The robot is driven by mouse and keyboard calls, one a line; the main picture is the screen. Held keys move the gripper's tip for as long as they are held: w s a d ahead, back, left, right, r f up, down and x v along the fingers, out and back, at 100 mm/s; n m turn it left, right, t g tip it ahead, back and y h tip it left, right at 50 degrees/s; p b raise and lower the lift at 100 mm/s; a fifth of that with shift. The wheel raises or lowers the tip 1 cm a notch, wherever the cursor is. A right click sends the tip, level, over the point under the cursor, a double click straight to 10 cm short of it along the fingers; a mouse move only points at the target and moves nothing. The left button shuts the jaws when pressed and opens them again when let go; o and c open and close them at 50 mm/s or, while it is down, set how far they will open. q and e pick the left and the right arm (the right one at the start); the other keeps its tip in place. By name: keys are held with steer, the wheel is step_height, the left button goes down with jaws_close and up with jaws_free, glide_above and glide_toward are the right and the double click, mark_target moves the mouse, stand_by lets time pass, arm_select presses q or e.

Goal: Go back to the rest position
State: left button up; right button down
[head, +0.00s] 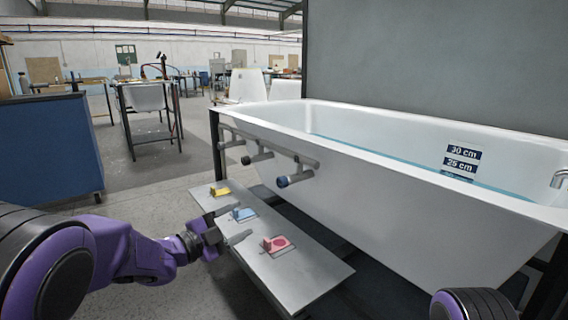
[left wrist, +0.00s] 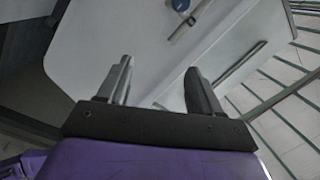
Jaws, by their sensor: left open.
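My left gripper (head: 226,226) is open and empty, in front of the grey shelf in the head view. Its two fingers also show in the left wrist view (left wrist: 158,85), spread apart with nothing between them. A purple part of my right arm (head: 474,304) shows at the bottom right of the head view, but the right gripper is out of frame.
A white bathtub (head: 390,190) with water and depth labels stands at the right. Pipes with a blue-ended valve (head: 290,180) stick out from its side. A low grey shelf (head: 310,277) holds yellow (head: 219,192), blue (head: 243,214) and pink (head: 277,243) pieces. A blue cabinet (head: 50,150) stands left.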

arm_select(q)
steer(key=s+a+f+n+y+p, duration=0.55)
steer(key=a+n+p, duration=0.2)
steer(key=n, duration=0.25)
steer(key=s+a+f+n+y+p, duration=0.55)
steer(key=n+y+p, duration=0.2)
steer(key=n, duration=0.35)
steer(key=s+a+r+n+g+y+p, duration=0.1)
steer(key=s+a+n+g+p, duration=0.1)
steer(key=s+p, duration=0.5)
steer(key=s+a+r+n+g+y+p, duration=0.1)
steer(key=s+g+p, duration=0.3)
steer(key=s, duration=1)
steer(key=s+a+r+n+g+y+p, duration=0.1)
steer(key=s+a+r+n+g+p, duration=0.1)
steer(key=s+p, duration=0.9)
steer(key=shift+s+a+r+n+g, duration=0.15)
steer(key=shift+a+r+n+g, duration=0.15)
steer(key=shift+r+n+g, duration=0.5)
steer(key=shift+f, duration=0.1)
